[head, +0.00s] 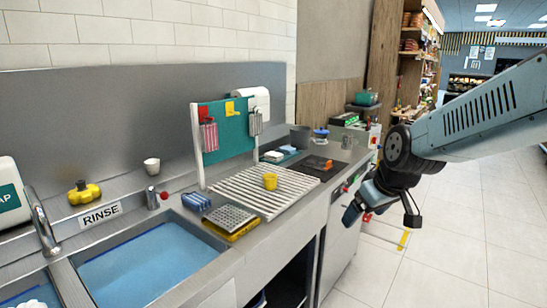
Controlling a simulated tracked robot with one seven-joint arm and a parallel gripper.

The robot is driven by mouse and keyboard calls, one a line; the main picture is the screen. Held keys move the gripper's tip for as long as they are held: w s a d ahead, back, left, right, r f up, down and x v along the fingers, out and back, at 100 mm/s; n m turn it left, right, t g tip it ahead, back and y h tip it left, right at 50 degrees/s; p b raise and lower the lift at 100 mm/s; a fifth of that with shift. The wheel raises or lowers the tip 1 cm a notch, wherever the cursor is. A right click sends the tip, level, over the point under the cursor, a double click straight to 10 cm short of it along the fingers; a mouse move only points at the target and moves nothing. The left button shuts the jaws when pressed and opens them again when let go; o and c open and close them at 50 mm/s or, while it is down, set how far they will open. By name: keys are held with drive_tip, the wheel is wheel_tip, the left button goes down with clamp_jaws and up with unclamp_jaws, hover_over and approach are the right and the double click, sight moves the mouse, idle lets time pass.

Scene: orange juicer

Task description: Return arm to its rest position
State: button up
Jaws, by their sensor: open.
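My arm reaches in from the right edge in the head view and bends down at a dark joint. My gripper (358,214) hangs at the arm's lower end, in front of the counter's right end and over the open floor. It is open, with nothing visible between its fingers. The gripper is small and seen at an angle. It looks apart from the counter and the things on it.
The counter holds a ribbed drying mat (240,188) with a yellow cup (270,181), a teal board (228,135), a perforated tray (229,217) and a water-filled sink (150,265). Shelves (412,50) stand behind. Tiled floor (460,240) at right is clear.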

drive_tip(key=s+d+r+m+h, duration=0.1)
drive_tip(key=s+r+m, duration=0.3)
drive_tip(key=s+r, duration=0.4)
drive_tip(key=s+d, duration=0.1)
drive_tip(key=s, duration=0.3)
drive_tip(key=shift+m+h, duration=0.4)
drive_tip(key=shift+d, duration=0.1)
